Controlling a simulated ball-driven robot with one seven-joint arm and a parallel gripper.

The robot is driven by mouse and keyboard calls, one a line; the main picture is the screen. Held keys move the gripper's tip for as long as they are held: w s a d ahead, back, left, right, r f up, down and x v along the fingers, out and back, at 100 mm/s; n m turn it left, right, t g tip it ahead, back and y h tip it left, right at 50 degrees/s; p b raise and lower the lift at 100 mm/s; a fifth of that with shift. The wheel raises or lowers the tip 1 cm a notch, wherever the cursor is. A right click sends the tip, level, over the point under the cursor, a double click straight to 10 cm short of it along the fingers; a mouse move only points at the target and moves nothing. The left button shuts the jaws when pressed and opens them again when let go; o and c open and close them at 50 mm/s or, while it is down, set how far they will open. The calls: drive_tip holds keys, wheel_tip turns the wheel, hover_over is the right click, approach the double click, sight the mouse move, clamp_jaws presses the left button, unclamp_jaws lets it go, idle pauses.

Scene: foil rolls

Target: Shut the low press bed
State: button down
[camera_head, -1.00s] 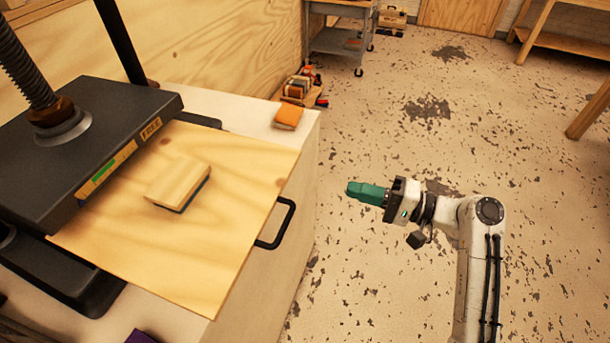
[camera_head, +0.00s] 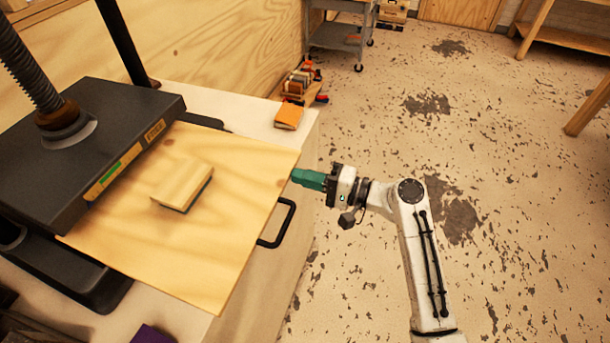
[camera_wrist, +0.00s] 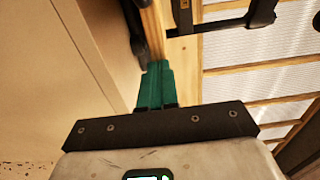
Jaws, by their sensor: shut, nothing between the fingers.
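The press bed (camera_head: 220,245) is a flat wooden board that sticks out from under the dark press plate (camera_head: 75,150). A black handle (camera_head: 279,226) is on its right edge; a dark handle-like bar also shows in the wrist view (camera_wrist: 262,15). A wooden block (camera_head: 182,186) lies on the board. My gripper (camera_head: 296,177) has green fingers, is shut and empty, and points left at the board's right edge, above and behind the handle. In the wrist view the fingertips (camera_wrist: 157,66) are close to a wooden edge; whether they touch it I cannot tell.
An orange block (camera_head: 288,116) sits on the pale counter at its back corner. Several small blocks (camera_head: 301,82) lie behind it, with a grey cart (camera_head: 340,38) farther back. The speckled floor on the right is open.

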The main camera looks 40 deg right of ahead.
sight(213, 151)
drive_tip(key=b+x, duration=0.4)
drive_tip(key=x, duration=1.8)
drive_tip(key=shift+w+a+b, duration=0.25)
drive_tip(key=shift+w+b, duration=0.05)
drive_tip(key=shift+b, duration=0.1)
drive_tip(key=shift+f, duration=0.1)
